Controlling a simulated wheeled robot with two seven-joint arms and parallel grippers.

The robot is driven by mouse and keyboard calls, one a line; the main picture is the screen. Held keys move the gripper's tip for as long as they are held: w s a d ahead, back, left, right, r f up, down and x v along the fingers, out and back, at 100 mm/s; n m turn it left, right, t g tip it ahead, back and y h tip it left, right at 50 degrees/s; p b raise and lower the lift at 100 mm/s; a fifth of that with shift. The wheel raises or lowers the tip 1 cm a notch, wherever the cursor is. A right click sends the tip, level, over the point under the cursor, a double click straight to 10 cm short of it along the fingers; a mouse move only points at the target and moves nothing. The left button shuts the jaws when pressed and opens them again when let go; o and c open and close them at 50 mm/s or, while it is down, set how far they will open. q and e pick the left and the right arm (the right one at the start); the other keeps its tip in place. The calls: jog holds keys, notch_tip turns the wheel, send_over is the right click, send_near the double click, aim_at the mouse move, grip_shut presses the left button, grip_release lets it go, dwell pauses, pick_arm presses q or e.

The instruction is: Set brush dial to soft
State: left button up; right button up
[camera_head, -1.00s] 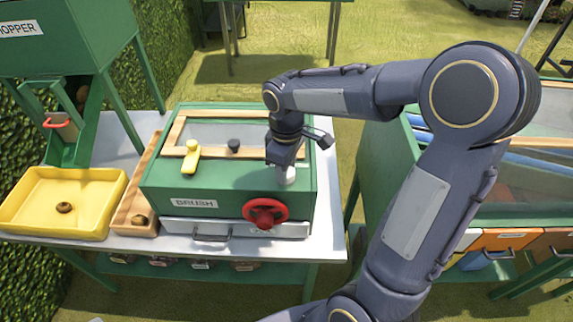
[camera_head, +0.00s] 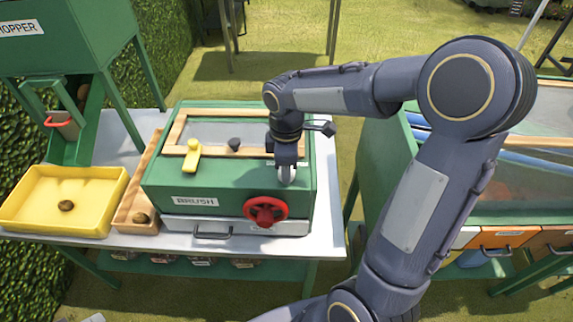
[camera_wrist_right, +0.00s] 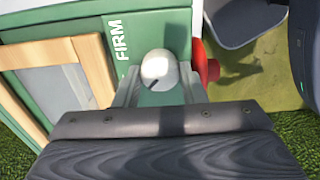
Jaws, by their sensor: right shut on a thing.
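The brush machine is a green box (camera_head: 180,190) with a "BRUSH" plate on its front, standing on the table. Its dial (camera_wrist_right: 160,70) is a round white knob with a short dark mark, on the green top. The word "FIRM" stands beside it in the right wrist view; no "soft" label is readable. The dark mark is on the knob's side towards my gripper, away from "FIRM". My right gripper (camera_head: 287,180) points down onto the dial near the box's right front, shut on it, a finger on each side. In the head view it mostly hides the dial. My left gripper is not in view.
A red handwheel (camera_head: 265,211) sits on the box front, just below my right gripper. A yellow lever (camera_head: 191,160) and black knob (camera_head: 234,145) are on the top, left of it. A yellow tray (camera_head: 40,205) stands at left. Grass separates this table from the right-hand stand.

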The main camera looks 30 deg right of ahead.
jog(key=o, duration=1)
notch_tip(320, 180, up, 8)
jog(key=shift+f, duration=0.1)
dwell(0.4)
jog(key=shift+s, duration=0.4)
jog(key=s+a+f+m+t+y, duration=0.1)
jog(key=s+a+m+t+y, duration=0.1)
jog(key=s+m, duration=0.4)
jog(key=s+a+f+m+t+y, duration=0.1)
jog(key=s+a+m+t, duration=0.1)
jog(key=s+m, duration=0.5)
jog(key=s+t, duration=0.1)
jog(key=s, duration=0.2)
jog(key=shift+s+a+f+m+t+y, duration=0.2)
jog(key=shift+s+m+t+y, duration=0.1)
jog(key=shift+y, duration=0.1)
